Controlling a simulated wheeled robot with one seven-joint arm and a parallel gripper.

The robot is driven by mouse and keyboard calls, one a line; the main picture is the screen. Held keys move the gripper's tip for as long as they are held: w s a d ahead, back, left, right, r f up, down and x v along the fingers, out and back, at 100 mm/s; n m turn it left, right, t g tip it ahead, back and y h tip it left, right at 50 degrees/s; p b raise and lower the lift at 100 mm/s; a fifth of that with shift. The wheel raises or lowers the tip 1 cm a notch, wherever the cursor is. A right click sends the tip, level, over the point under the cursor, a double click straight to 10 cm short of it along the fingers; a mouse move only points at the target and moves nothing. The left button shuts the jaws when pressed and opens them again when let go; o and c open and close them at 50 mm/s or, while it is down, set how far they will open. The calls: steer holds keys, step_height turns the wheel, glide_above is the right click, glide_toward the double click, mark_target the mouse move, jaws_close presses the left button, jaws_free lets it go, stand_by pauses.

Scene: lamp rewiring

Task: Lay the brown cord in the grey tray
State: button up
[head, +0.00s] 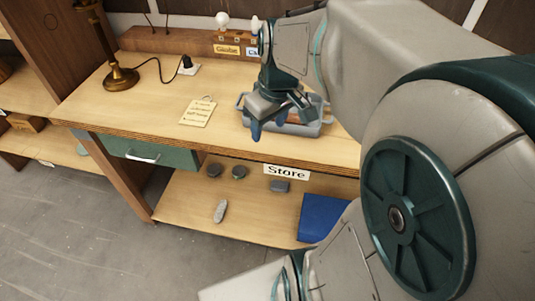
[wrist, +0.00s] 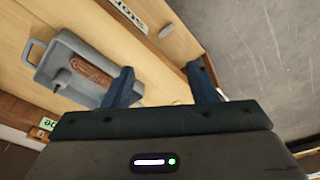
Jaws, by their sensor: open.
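The grey tray (head: 327,124) stands on the bench top, partly hidden behind my gripper. It also shows in the wrist view (wrist: 42,68). The brown cord (wrist: 92,73) lies coiled inside the tray, with a darker end beside the coil. My gripper (head: 282,122) is at the tray's front side in the head view. In the wrist view my gripper (wrist: 162,85) has its fingers wide apart with nothing between them. One finger overlaps the tray's edge in that view; I cannot tell whether it touches.
A brass lamp (head: 120,78) with a black cord (head: 160,72) running to a plug (head: 186,65) stands at the left. A note tag (head: 197,112) lies mid-bench. A wooden box (head: 160,40) lines the back. The lower shelf holds several small items and a blue block (head: 320,217).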

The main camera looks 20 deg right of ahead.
steer(key=s+a+f+m, duration=0.2)
steer(key=s+a+m, duration=0.1)
steer(key=s, duration=0.5)
steer(key=shift+s+a+m+t+h, duration=0.15)
steer(key=shift+m+t+h, duration=0.15)
steer(key=shift+m+t, duration=0.1)
stand_by(0.5)
